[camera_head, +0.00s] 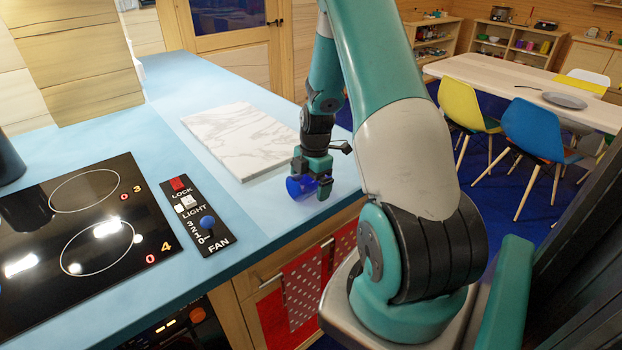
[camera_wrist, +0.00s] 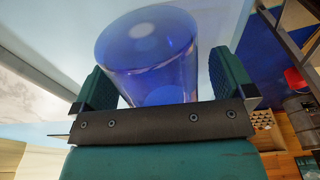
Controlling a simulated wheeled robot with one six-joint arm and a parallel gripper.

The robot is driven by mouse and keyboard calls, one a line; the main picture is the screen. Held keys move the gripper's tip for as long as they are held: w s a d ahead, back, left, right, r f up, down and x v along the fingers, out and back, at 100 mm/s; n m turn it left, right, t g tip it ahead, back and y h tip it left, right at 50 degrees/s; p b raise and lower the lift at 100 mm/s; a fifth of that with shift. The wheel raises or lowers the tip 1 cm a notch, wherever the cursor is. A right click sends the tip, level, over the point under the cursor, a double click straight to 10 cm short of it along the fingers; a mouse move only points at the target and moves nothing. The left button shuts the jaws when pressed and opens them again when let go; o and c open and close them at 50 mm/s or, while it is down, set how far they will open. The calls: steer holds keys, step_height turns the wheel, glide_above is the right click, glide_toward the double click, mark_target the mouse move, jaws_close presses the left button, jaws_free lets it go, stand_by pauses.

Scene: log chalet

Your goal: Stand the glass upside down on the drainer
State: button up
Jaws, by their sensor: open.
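The blue see-through glass (camera_head: 295,188) is at the worktop's right edge, below my gripper (camera_head: 316,172). It appears to lie on its side, with a round end toward the left. In the wrist view, the glass (camera_wrist: 150,55) lies between the two fingers of my gripper (camera_wrist: 162,82). The fingers are open, one on each side, with a visible gap on the right; I cannot tell if the left finger touches. Part of the glass is hidden behind the gripper in the head view. I cannot make out a drainer in either view.
A white marble slab (camera_head: 238,140) lies on the blue worktop (camera_head: 220,225) just left of the glass. A black hob (camera_head: 75,220) and a control panel (camera_head: 195,215) are further left. The worktop between panel and glass is clear. A dining table (camera_head: 500,80) with chairs stands behind.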

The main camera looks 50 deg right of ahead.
steer(key=shift+f, duration=0.1)
steer(key=shift+c, duration=0.5)
steer(key=c, duration=1)
steer(key=shift+c, duration=0.2)
